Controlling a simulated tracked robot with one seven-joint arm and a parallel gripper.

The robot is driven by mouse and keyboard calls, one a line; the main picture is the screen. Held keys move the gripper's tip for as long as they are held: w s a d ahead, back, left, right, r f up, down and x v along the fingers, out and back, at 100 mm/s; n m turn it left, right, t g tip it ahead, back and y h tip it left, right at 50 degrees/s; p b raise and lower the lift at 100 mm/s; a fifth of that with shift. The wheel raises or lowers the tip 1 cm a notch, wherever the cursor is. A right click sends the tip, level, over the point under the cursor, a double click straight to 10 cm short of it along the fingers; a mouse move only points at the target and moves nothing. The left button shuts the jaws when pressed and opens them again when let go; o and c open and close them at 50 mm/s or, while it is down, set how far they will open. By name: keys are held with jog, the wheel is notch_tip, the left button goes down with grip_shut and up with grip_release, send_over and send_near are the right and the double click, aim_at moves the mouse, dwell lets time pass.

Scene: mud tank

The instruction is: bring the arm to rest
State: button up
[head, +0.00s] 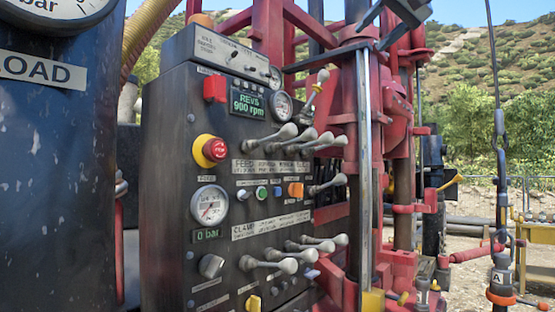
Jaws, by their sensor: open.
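My arm and gripper cannot be made out in the head view, so I cannot see the arm's pose or what is around it. The black control panel (165,150) fills the middle of the view. It carries several grey-knobbed levers, a red emergency button (214,149), a display (247,104) reading 900 rpm and a gauge (209,205) over a 0 bar readout.
A red drill mast (403,150) with a bright vertical rod stands right of the panel. A dark blue tank (50,170) is close at left. A yellow table (538,233) stands behind.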

jog(key=s+f+g+h, duration=0.2)
jog(key=s+f, duration=0.3)
jog(key=f, duration=1.4)
jog(key=s+d+f+g+h, duration=0.1)
jog(key=s+f, duration=0.4)
jog(key=f, duration=1.4)
jog(key=s+f+g+h, duration=0.3)
jog(key=s+f, duration=0.3)
jog(key=f, duration=1.3)
jog(key=shift+d+f+h, duration=0.15)
jog(key=shift+d+h, duration=0.1)
jog(key=shift+h, duration=0.35)
